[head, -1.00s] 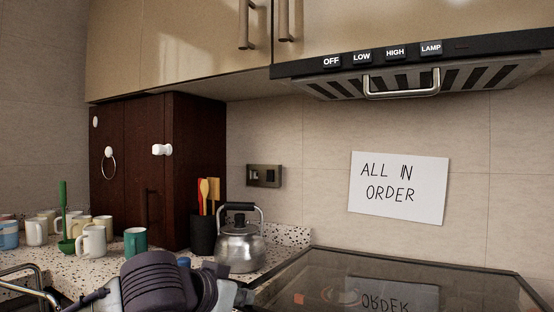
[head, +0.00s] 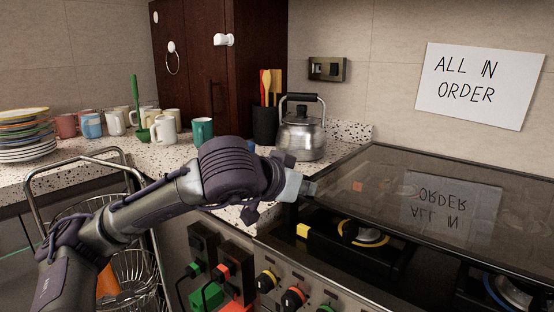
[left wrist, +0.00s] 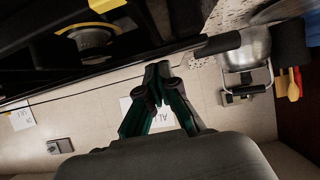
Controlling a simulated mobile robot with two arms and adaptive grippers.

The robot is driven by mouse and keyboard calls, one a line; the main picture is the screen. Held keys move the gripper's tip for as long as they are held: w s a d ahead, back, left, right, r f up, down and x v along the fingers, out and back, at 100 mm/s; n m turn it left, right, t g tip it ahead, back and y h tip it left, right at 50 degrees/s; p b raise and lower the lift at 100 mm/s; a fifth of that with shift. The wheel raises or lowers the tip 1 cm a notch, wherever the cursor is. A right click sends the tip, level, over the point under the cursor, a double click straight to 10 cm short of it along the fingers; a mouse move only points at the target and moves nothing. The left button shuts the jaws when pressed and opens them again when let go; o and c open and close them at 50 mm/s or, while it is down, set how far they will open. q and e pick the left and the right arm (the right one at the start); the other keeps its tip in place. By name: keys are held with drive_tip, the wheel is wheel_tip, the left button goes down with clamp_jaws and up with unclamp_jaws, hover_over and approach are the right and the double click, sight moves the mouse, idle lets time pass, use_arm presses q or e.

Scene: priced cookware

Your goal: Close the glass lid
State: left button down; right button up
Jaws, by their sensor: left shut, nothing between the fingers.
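The glass lid (head: 345,170) is a dark, see-through panel over the stove. Its front edge stands above the burners, so it is partly raised. It mirrors the wall sign. My left gripper (head: 307,188) is at the lid's left front corner in the head view; whether it touches the lid is unclear. In the left wrist view its fingers (left wrist: 157,78) are together and empty, close to a dark edge. A burner (head: 362,234) with a yellow-marked part shows under the lid; a burner (left wrist: 90,38) also shows in the left wrist view. My right gripper is not seen.
A steel kettle (head: 301,138) stands left of the stove, beside a black utensil holder (head: 265,125). Mugs (head: 163,131) and stacked plates (head: 25,140) fill the counter further left. A wire rack (head: 90,165) stands in front. Knobs (head: 293,297) line the stove front.

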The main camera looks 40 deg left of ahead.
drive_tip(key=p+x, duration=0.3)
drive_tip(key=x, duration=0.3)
use_arm(q)
drive_tip(key=r+b+v, duration=0.1)
drive_tip(key=v, duration=1)
drive_tip(key=shift+r, duration=0.15)
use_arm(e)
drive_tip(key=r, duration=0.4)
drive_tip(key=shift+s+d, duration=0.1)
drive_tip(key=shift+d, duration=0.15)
